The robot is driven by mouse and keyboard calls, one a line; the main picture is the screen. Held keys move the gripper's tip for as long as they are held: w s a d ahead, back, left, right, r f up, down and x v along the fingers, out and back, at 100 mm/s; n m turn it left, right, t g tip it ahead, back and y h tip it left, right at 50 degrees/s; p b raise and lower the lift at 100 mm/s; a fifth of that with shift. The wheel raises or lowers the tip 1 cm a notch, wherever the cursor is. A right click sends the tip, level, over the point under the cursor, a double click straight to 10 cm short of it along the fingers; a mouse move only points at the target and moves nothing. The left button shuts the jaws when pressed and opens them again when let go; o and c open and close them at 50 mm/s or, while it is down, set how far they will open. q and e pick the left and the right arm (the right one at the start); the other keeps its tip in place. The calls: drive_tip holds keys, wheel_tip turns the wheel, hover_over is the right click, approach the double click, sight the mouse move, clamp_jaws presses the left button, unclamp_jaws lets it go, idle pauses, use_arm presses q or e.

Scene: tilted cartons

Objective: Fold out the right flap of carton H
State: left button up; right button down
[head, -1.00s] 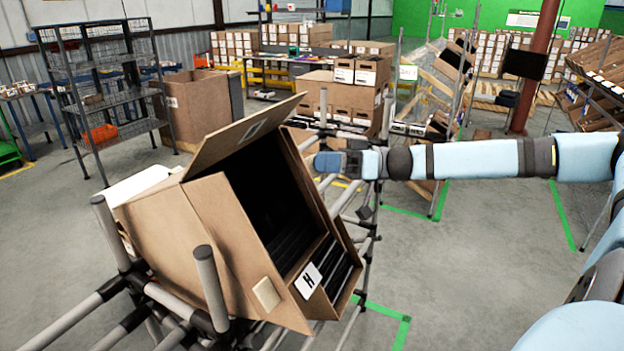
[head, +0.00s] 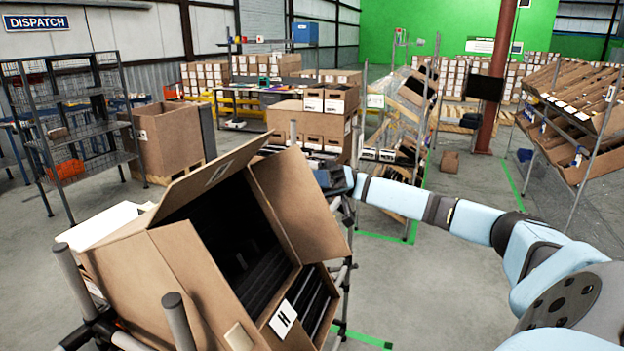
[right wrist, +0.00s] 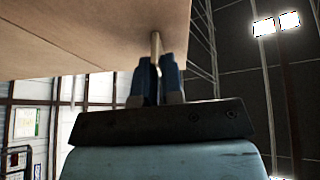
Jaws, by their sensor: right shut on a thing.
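Carton H (head: 184,278) is an open brown box, tilted on a tube rack, with a white H label (head: 283,318) low at its front. Dark contents show inside, partly in shadow. Its right flap (head: 298,205) stands up at the right side of the opening, its broad face showing. My right gripper (head: 338,182) is at the flap's outer right edge, partly hidden behind it. In the right wrist view my right gripper (right wrist: 157,62) is shut on the edge of the right flap (right wrist: 85,30). My left gripper is not in view.
Another flap (head: 205,182) of the carton sticks up at the back left. Grey rack posts (head: 178,322) stand close in front of the carton. A shelf with cartons (head: 408,95) stands behind my right arm.

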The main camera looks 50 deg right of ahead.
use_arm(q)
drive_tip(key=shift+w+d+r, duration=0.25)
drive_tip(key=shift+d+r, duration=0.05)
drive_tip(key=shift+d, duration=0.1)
use_arm(e)
drive_tip(key=shift+w+d+f, duration=0.15)
drive_tip(key=shift+w+d, duration=0.35)
drive_tip(key=shift+d, duration=0.2)
drive_tip(key=c, duration=1.3)
unclamp_jaws()
drive_tip(key=shift+w+a, duration=0.1)
drive_tip(key=shift+c, duration=0.2)
drive_tip(key=shift+o, duration=0.3)
drive_tip(key=shift+w+f, duration=0.15)
drive_tip(key=shift+w, duration=0.15)
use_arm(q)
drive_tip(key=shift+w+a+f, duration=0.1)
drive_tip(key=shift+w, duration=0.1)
use_arm(e)
drive_tip(key=shift+s, duration=0.1)
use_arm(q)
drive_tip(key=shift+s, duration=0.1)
use_arm(e)
drive_tip(key=shift+s, duration=0.15)
